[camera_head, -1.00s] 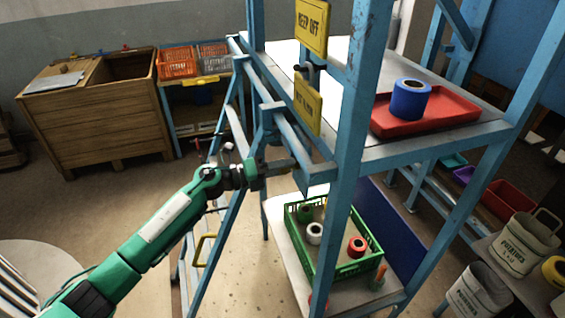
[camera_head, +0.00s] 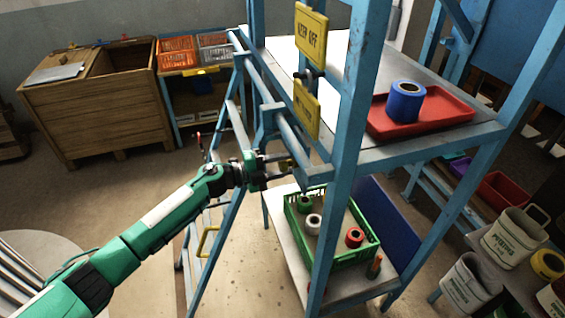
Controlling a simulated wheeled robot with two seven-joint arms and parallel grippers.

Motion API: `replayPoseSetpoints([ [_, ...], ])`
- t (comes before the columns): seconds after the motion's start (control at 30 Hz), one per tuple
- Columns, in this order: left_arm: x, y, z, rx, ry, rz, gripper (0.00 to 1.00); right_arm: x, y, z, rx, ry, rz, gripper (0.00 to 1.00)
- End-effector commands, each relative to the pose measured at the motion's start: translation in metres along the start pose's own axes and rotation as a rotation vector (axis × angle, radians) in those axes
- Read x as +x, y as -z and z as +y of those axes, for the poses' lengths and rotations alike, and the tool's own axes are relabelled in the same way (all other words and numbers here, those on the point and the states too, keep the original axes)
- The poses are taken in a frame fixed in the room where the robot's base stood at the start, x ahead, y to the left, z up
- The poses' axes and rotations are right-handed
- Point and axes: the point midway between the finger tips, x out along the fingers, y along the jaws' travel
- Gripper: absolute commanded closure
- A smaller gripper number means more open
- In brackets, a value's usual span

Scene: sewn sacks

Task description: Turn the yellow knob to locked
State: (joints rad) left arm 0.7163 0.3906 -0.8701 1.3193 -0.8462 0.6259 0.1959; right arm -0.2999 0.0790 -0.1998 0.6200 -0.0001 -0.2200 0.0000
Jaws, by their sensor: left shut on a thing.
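The yellow knob (camera_head: 285,164) is a small patch on the blue frame's left side, below the lower yellow sign. My left gripper (camera_head: 279,163) reaches it from the left on the green arm. Its dark fingers are shut on the knob and hide most of it. Any locked mark or pointer is too small or hidden to read. My right gripper is not in view.
The blue frame (camera_head: 347,150) bears two yellow signs, the upper reading KEEP OFF (camera_head: 311,33). A red tray (camera_head: 450,112) with a blue roll (camera_head: 405,101) lies on its top. A green crate (camera_head: 340,262) of rolls stands below. A wooden chest (camera_head: 95,120) stands left.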

Motion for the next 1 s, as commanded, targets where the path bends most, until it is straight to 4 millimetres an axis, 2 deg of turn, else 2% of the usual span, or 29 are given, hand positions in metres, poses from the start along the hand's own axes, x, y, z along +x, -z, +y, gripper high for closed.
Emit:
replayPoseSetpoints([
  [0.5, -0.0006, -0.001, -0.0004, -0.019, 0.001, -0.002, 0.85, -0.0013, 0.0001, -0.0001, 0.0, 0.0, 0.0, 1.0],
  [0.53, -0.0006, -0.0009, -0.0004, -0.019, 0.001, -0.002, 0.56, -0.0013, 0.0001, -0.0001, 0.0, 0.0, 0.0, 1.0],
  [0.6, -0.0005, -0.0008, -0.0003, -0.019, 0.001, -0.002, 0.43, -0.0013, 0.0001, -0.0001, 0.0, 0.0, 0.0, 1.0],
  [1.0, -0.0057, -0.0011, 0.0017, -0.017, 0.0, -0.001, 0.41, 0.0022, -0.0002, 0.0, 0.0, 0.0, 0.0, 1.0],
])
